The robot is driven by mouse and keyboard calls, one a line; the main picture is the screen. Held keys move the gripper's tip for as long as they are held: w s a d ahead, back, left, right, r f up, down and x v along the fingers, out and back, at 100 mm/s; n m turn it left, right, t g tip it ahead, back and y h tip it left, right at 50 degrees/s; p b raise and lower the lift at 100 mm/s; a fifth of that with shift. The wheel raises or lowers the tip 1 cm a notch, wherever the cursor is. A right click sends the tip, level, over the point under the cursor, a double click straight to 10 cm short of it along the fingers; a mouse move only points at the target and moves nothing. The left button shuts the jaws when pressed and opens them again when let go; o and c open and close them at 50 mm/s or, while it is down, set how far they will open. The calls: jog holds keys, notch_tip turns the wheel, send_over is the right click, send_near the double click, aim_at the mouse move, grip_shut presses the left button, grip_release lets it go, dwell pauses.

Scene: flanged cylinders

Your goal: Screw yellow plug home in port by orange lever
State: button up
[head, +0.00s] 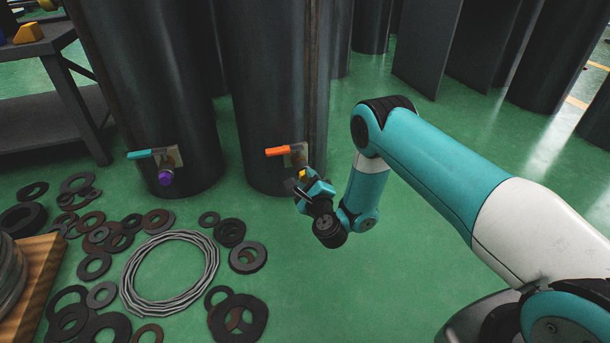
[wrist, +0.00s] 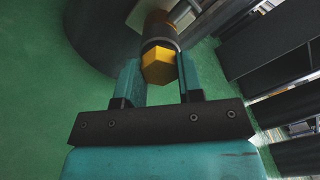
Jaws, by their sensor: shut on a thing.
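The orange lever (head: 277,152) sticks out to the left from a bracket low on the right dark cylinder (head: 268,80). My gripper (head: 303,182) is just below the lever, at the front of this cylinder. The yellow plug (head: 302,174) shows as a small bit of yellow at my fingertips. In the wrist view its yellow hex head (wrist: 158,68) sits between my two fingers, which are shut on it. Behind the head is a dark round collar or port (wrist: 160,32), in line with the plug. The threads and the port's mouth are hidden.
A teal lever (head: 140,155) and a purple plug (head: 166,178) are on the left cylinder. Several dark rings (head: 238,318) and a wire coil (head: 170,314) lie on the green floor. A dark bench (head: 50,115) stands at the left.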

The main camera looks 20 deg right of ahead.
jog(key=o, duration=1)
jog(key=shift+c, duration=0.2)
jog(key=shift+s+r+p, duration=0.15)
jog(key=shift+s+p, duration=0.3)
jog(key=shift+p, duration=0.4)
jog(key=s+p, duration=0.2)
jog(key=shift+p, duration=0.4)
jog(key=s+p, duration=0.2)
jog(key=s, duration=0.1)
jog(key=shift+p, duration=0.3)
